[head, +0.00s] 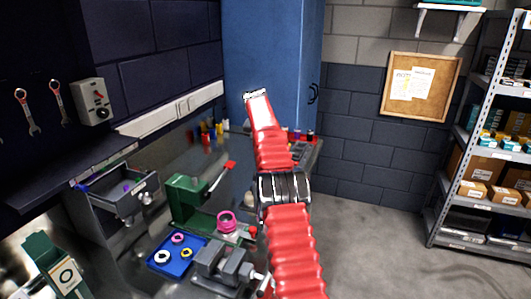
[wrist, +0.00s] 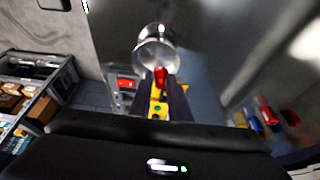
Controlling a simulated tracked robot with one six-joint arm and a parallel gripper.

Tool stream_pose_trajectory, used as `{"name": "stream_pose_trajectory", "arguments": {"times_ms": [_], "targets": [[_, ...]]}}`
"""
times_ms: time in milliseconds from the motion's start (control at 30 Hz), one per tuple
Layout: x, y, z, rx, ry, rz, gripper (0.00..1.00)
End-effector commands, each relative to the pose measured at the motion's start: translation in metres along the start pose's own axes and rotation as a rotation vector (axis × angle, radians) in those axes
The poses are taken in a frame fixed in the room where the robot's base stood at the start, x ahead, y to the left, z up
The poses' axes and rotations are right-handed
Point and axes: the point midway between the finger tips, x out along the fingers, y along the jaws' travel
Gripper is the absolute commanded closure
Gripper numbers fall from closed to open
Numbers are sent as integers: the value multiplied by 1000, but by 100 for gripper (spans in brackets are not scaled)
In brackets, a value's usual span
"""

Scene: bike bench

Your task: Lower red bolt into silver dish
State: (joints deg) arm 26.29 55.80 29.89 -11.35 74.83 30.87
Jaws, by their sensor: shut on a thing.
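In the wrist view my gripper (wrist: 160,92) is shut on the red bolt (wrist: 160,75), whose red end shows at the fingertips. The shiny round silver dish (wrist: 157,50) appears just beyond the fingertips, and the bolt overlaps its near rim in the picture. I cannot tell whether the bolt touches the dish or how high it is above it. In the head view my red arm reaches away over the bench, and I cannot make out the fingertips, bolt or dish there.
On the bench stand a green press (head: 187,198), a grey vise (head: 222,266) and a blue tray (head: 165,265) with several coloured rings. A grey open drawer (head: 118,198) is at the left. A blue cabinet (head: 275,55) rises behind; small coloured items line the bench's back.

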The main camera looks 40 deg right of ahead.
Motion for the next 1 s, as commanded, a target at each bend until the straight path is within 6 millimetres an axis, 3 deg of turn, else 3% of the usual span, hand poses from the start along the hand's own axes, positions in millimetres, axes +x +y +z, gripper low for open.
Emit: {"name": "stream_pose_trajectory", "arguments": {"times_ms": [1000], "targets": [[3,0,-7,0,0,0,100]]}}
